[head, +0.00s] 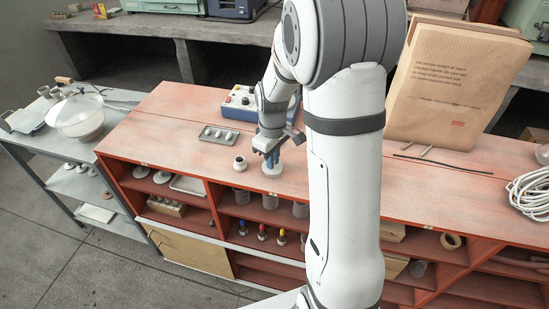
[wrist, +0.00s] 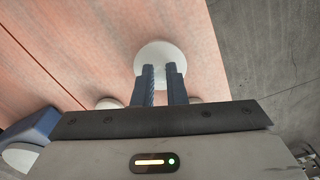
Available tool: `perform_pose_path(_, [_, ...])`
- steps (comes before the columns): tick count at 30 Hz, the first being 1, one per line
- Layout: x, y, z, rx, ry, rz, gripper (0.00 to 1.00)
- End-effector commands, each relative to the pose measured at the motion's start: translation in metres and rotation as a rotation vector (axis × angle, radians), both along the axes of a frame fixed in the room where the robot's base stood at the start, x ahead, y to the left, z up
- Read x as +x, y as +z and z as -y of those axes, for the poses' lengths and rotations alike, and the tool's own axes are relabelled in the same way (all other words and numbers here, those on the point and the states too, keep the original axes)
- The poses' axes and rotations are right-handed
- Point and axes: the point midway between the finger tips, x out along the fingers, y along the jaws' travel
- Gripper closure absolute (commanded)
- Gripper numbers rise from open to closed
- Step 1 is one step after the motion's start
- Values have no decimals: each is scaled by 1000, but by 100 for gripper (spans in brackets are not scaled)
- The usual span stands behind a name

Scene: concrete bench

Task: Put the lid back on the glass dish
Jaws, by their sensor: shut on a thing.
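My gripper (head: 271,157) points down over the front part of the red bench top. Its two blue-grey fingers (wrist: 165,72) are close together and shut on a pale round piece, which looks like the lid (wrist: 160,52). The lid also shows in the head view (head: 272,169), just under the fingertips. The fingers hide the part they grip. Whether the lid touches anything below it, I cannot tell. I cannot make out a glass dish under it; a large clear bowl (head: 80,118) stands on the grey cart at the left.
A small pale jar (head: 240,163) stands just left of my gripper. Behind it are a grey tray (head: 219,137) and a blue-and-white control box (head: 240,103). A big paper bag (head: 455,85) and coiled white cable (head: 530,193) are at the right. The bench's front edge is close.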

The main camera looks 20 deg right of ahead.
Motion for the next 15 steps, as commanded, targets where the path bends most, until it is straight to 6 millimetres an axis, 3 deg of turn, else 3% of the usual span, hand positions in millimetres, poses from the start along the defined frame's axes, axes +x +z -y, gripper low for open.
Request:
perform_pose_path(4, [0, 0, 0, 0, 0, 0, 100])
perform_pose_path(5, [0, 0, 0, 0, 0, 0, 88])
perform_pose_path(15, [0, 0, 0, 0, 0, 0, 63])
